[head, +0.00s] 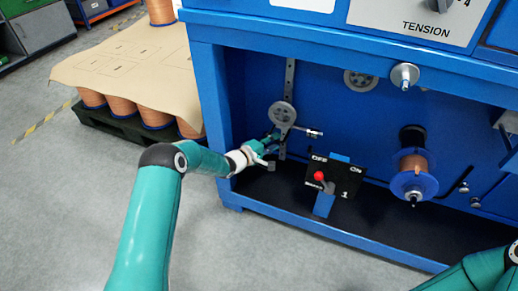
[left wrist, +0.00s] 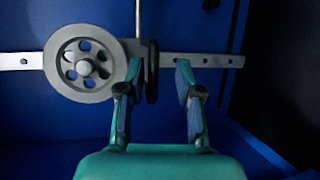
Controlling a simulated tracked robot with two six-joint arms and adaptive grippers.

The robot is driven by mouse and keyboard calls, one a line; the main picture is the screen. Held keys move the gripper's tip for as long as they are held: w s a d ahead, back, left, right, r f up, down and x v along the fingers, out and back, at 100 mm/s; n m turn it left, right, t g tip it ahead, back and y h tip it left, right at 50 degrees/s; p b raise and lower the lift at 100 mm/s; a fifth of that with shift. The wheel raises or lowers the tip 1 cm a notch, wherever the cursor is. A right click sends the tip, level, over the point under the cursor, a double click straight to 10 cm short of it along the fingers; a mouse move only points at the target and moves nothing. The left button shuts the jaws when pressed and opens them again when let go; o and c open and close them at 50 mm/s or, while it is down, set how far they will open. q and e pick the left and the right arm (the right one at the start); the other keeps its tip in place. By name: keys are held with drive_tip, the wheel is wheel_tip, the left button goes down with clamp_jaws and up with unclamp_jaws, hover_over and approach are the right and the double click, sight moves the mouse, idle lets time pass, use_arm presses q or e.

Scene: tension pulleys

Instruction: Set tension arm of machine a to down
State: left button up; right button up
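The blue machine (head: 340,100) has a grey spoked pulley (head: 282,114) on a slotted metal bar (head: 289,78). A short metal rod (head: 314,132) sticks out to the right just below the pulley and seems to be part of the tension arm. In the left wrist view the pulley (left wrist: 85,66), the bar (left wrist: 215,61) and the rod (left wrist: 138,18) show close up. My left gripper (left wrist: 157,78) is open, with a dark edge-on piece (left wrist: 152,72) between its fingers, nearer the left finger; contact is unclear. It also shows in the head view (head: 275,139). My right gripper is out of view.
A switch box (head: 334,178) with a red knob stands right of my left gripper. A copper wire spool (head: 413,175) and a metal roller (head: 404,76) are farther right. A pallet of spools under cardboard (head: 125,65) stands left of the machine. The floor in front is clear.

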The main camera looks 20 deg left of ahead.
use_arm(q)
drive_tip(key=v, duration=1.1)
